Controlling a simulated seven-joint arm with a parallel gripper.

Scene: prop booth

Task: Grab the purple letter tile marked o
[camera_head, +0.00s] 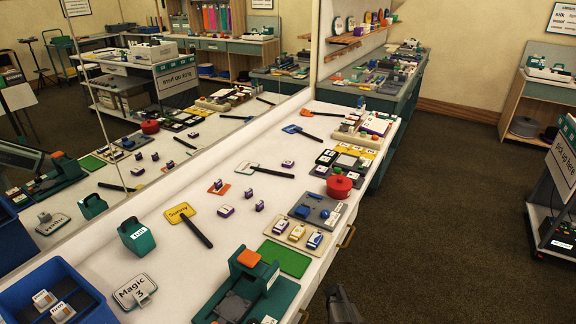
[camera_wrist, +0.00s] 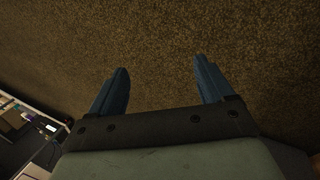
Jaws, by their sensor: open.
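Several small purple-and-white tiles stand on the white table (camera_head: 205,262) in the head view. One tile (camera_head: 226,211) is near the middle, another (camera_head: 249,194) is behind it, and a third (camera_head: 259,206) is to its right. Another (camera_head: 287,164) stands farther back. Their letters are too small to read, so I cannot tell which is marked o. My gripper (camera_wrist: 160,75) shows two blue fingers spread apart in the wrist view, with nothing between them. It is over brown carpet, away from the tiles.
Open carpet lies right.

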